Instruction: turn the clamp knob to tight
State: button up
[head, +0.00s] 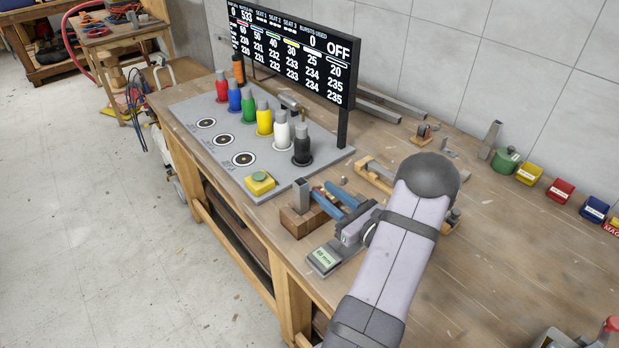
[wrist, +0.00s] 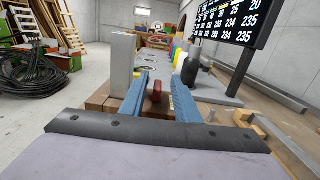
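A small red knob (wrist: 155,90) shows between the two blue fingers of my gripper (wrist: 159,73) in the wrist view, with a narrow gap visible on each side of it. In the head view, a bit of red also shows between the fingertips of my gripper (head: 320,188). The fingers are parted, so the gripper is open around or just short of the knob; I cannot tell how deep it sits. A wooden block (head: 297,224) with a grey metal upright (head: 301,195) stands beside the fingertips. The knob's turn position cannot be read.
A grey board (head: 215,160) holds several coloured bottles and a yellow button (head: 260,183). Behind it, a black display (head: 290,45) reads OFF. A small box with a green screen (head: 324,260) sits beside my gripper. Wooden and metal pieces (head: 375,172) lie behind it.

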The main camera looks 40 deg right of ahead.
jog(key=shift+s+f, duration=0.2)
jog(key=shift+f, duration=0.45)
jog(key=shift+w+a+r+p, duration=0.15)
jog(key=shift+w+p, duration=0.2)
jog(key=shift+w, duration=0.4)
jog(key=shift+w+p, duration=0.9)
jog(key=shift+w, duration=2.05)
grip_shut()
